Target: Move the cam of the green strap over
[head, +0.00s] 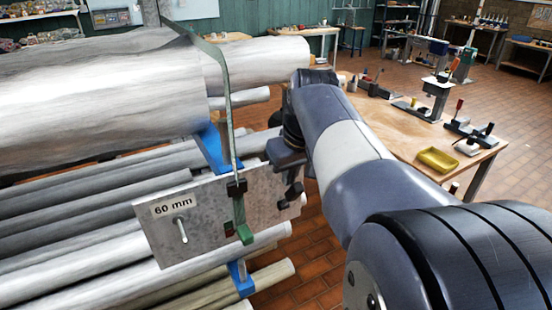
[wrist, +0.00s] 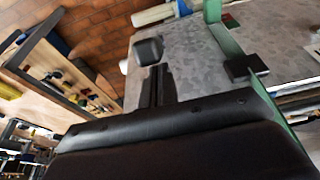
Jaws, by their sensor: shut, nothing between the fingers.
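The green strap (head: 226,90) runs over the large pale pipe and down the front of a grey metal plate (head: 185,235). Its black cam (head: 236,188) sits on the strap against the plate, with a green tail (head: 244,232) hanging below. In the wrist view the cam (wrist: 245,67) is at the right, on the green strap (wrist: 222,38). My gripper (head: 291,195) is shut and empty, near the plate's right end and to the right of the cam, apart from it. It also shows in the wrist view (wrist: 150,65). Whether it touches the plate is unclear.
The plate carries a "60 mm" label (head: 174,206) and a metal peg (head: 180,230). Large pipes (head: 90,90) fill the left, with thinner ones below and blue supports (head: 213,147). A wooden bench (head: 400,125) with tools and a yellow tray (head: 437,160) stands behind my arm.

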